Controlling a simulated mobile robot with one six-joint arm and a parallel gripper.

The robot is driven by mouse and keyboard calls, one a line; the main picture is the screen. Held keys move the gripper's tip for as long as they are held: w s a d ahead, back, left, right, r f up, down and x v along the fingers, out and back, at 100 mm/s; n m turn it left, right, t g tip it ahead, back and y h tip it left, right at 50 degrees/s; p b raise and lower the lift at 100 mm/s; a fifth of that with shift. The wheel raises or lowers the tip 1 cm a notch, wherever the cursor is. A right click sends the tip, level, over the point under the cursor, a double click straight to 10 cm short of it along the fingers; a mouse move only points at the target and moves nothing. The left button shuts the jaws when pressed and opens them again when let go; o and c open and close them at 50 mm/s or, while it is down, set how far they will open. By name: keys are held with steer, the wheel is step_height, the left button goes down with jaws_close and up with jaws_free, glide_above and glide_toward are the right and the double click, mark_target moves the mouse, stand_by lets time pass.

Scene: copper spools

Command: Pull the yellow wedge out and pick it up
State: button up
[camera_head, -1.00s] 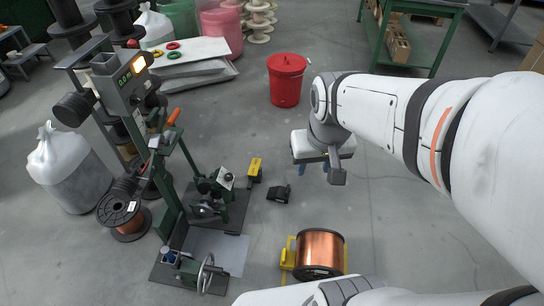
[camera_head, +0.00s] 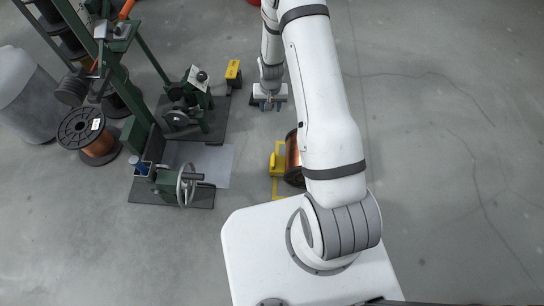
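A yellow wedge (camera_head: 278,164) lies on the floor against the left side of a copper wire spool (camera_head: 293,160). The spool lies on its side, and my arm hides its right part. My gripper (camera_head: 270,106) points down beyond the wedge and spool, clear of both. Its fingers are small and partly hidden under the white gripper body, so I cannot tell how far apart they are.
Another copper spool (camera_head: 97,145) is farther left. Open floor (camera_head: 440,130) lies right.

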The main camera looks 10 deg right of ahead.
steer(key=m+b, duration=0.1)
steer(key=b, duration=0.5)
glide_above(273, 159)
steer(key=shift+g, duration=0.3)
step_height(273, 159, down, 27)
steer(key=shift+s+r, duration=0.1)
steer(key=shift+r, duration=0.1)
step_height(273, 159, down, 8)
steer(key=shift+r+b, duration=0.1)
steer(key=shift+b, duration=1.15)
jaws_close()
